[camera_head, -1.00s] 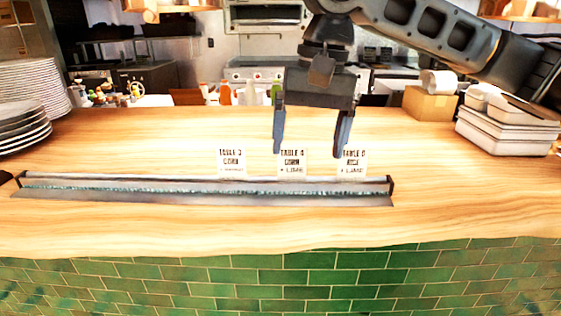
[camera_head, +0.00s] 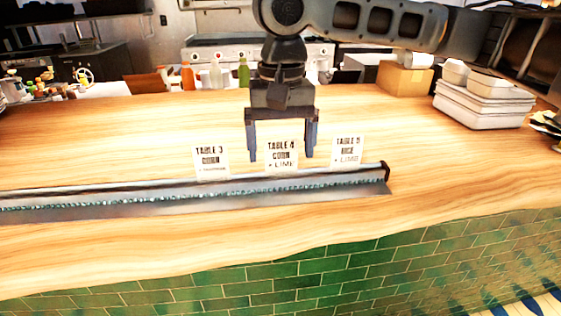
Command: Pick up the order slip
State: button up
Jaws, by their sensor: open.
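Three white order slips stand upright along the back edge of a long metal rail (camera_head: 130,205) on the wooden counter. The left slip (camera_head: 211,161) reads TABLE 3, CORN. The middle slip (camera_head: 281,157) reads TABLE 4, CORN + LIME. The right slip (camera_head: 347,151) reads TABLE 5, RICE + LIME. My gripper (camera_head: 282,156) is open and points down, its fingers on either side of the TABLE 4 slip in the picture. The fingers seem to be behind the slip or level with it; the exact depth is hard to tell. Nothing is held.
The wooden counter (camera_head: 440,190) is clear in front of and right of the rail. A cardboard box (camera_head: 405,79) and stacked white containers (camera_head: 487,100) stand at the back right. Bottles (camera_head: 216,76) stand beyond the counter. Green tiles face the counter's front.

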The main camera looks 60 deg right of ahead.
jog(key=shift+f, duration=0.7)
jog(key=shift+c, duration=0.3)
jog(key=c, duration=0.9)
jog(key=shift+o, duration=0.2)
jog(key=shift+r, duration=0.1)
